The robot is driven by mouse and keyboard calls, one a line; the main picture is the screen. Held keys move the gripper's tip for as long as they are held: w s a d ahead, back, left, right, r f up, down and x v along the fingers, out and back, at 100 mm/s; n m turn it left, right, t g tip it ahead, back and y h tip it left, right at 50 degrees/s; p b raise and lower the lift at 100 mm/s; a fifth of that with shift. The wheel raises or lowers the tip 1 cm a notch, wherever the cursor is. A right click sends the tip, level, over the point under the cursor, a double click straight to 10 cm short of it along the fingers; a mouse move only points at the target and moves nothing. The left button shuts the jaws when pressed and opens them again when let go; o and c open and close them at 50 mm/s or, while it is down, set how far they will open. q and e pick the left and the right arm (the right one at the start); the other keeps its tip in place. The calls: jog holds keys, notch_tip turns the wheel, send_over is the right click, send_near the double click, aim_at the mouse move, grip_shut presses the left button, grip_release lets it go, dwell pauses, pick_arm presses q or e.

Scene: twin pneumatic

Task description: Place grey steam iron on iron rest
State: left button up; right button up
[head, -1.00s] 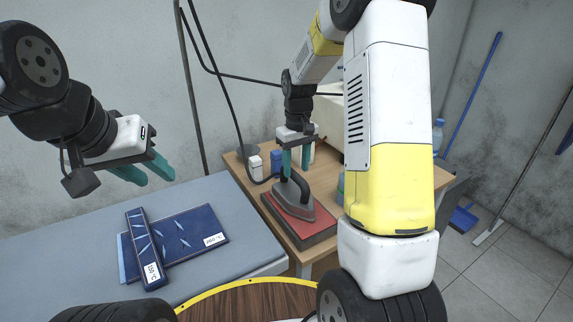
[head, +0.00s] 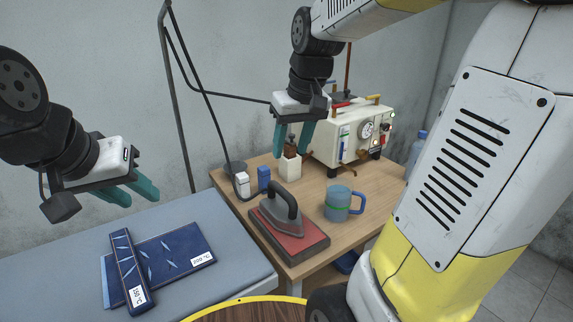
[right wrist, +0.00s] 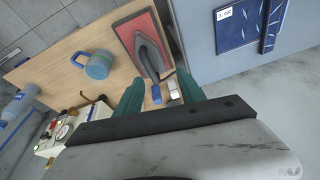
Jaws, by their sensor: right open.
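The grey steam iron (head: 283,220) rests upright on its soleplate on the red-topped iron rest (head: 308,243), on the wooden table. The iron's black handle arches over it. The iron (right wrist: 148,53) and the red rest (right wrist: 127,36) also show in the right wrist view. My right gripper (head: 292,140) is open and empty, above and behind the iron, clear of its handle. In its wrist view, the gripper's teal fingers (right wrist: 160,92) stand apart. My left gripper (head: 134,194) hangs above the ironing board at the left, fingers apart and empty.
A blue mug (head: 337,203) stands right of the iron. A white steam unit (head: 345,140) with a gauge sits behind. Small white and blue containers (head: 264,178) stand near the iron. Blue fabric pieces (head: 170,255) lie on the grey board (head: 220,222). A hose stand rises behind.

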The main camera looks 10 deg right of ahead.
jog(key=s+a+m+t, duration=0.1)
jog(key=s+t, duration=0.2)
jog(key=s, duration=0.9)
jog(key=shift+s+a+r+m+y, duration=0.2)
jog(key=shift+r+m+y, duration=0.1)
jog(key=shift+y, duration=0.1)
